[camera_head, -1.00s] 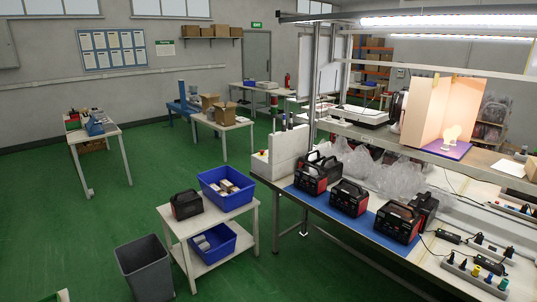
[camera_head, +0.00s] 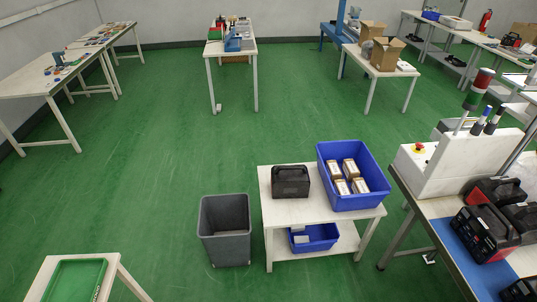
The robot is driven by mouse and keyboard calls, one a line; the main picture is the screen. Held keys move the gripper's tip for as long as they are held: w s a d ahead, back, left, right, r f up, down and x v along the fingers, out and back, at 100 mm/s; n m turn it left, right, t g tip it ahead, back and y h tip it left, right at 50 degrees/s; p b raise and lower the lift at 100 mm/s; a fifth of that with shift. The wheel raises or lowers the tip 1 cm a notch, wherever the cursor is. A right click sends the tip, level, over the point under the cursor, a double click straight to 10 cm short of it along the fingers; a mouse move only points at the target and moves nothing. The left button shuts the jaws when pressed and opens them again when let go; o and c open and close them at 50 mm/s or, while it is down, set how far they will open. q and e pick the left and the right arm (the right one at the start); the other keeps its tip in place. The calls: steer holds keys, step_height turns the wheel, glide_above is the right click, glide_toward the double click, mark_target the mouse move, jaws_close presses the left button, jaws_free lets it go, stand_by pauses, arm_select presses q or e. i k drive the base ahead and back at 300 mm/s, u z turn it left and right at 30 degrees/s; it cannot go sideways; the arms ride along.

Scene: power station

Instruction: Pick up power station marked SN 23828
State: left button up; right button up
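Several black and red power stations stand on the blue mat (camera_head: 464,250) of the workbench at the right; one of them (camera_head: 484,232) shows its front panel, and others sit behind it and at the lower edge. Another dark power station (camera_head: 290,181) with a top handle stands on the white two-level cart (camera_head: 305,212), left of a blue bin. The serial marks are too small to read, so I cannot tell which is SN 23828. Neither of my grippers shows in the head view.
The blue bin (camera_head: 326,172) on the cart holds several small boxes; a smaller blue bin (camera_head: 316,246) sits below. A grey waste bin (camera_head: 225,224) stands left of the cart. A table with a green tray (camera_head: 73,281) is at lower left. Green floor in the middle is free.

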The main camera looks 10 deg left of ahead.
mark_target(288, 181)
steer(key=u, duration=0.35)
steer(key=i, duration=1.45)
steer(key=u, duration=0.35)
